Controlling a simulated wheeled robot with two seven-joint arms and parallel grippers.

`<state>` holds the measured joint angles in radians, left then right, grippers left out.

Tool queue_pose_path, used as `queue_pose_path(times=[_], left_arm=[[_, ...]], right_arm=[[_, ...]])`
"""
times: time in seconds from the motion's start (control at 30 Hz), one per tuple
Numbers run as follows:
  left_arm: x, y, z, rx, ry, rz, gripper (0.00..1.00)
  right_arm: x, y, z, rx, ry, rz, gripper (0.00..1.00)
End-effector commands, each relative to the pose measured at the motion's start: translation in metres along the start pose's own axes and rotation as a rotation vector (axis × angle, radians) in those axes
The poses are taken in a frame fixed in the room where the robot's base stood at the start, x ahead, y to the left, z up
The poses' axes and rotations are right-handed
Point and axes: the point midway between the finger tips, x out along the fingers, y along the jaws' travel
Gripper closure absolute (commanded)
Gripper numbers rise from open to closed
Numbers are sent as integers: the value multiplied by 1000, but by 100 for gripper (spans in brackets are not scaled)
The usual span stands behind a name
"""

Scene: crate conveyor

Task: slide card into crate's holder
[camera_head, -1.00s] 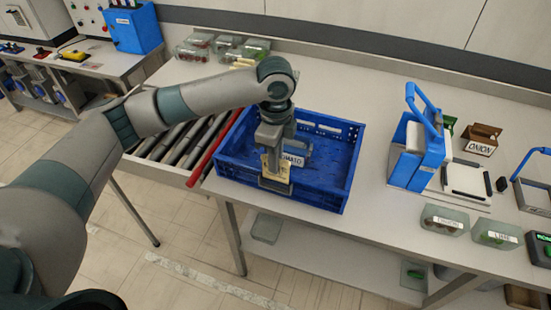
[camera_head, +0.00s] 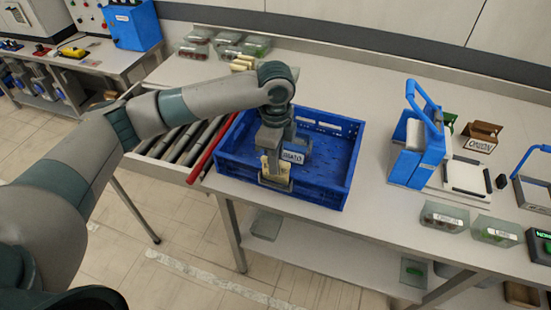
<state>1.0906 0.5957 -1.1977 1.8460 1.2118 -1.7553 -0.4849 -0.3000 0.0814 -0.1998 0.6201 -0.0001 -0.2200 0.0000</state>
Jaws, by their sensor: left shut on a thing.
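The blue crate (camera_head: 329,193) stands on the table beside the rollers. My left gripper (camera_head: 275,172) points down at the crate's near wall, shut on a pale beige card (camera_head: 282,172). The card is upright, and the gripper partly hides it. A grey piece shows low at the near wall under the gripper; I cannot tell whether it is the holder or part of the gripper, nor whether the card is inside a holder. A white label (camera_head: 293,157) reading partly "MATO" shows just right of the gripper, in front of a blue-grey shape. My right gripper is out of view.
A roller conveyor (camera_head: 180,143) with a red bar lies left of the crate. A blue carrier (camera_head: 418,150) and an "ONION" sign (camera_head: 480,144) stand to the right. Clear bins (camera_head: 444,217) line the near right edge.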

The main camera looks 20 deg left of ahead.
Motion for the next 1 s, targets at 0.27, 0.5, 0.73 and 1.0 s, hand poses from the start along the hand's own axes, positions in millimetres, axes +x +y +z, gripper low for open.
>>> queue_pose_path(times=[0.27,0.5,0.73,1.0], left_arm=[[1,0,0,0,0,-1,100],[1,0,0,0,0,-1,100],[4,0,0,0,0,-1,100],[10,0,0,-1,0,0,100]], right_arm=[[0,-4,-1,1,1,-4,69],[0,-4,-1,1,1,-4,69],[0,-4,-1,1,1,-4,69],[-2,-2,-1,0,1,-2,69]])
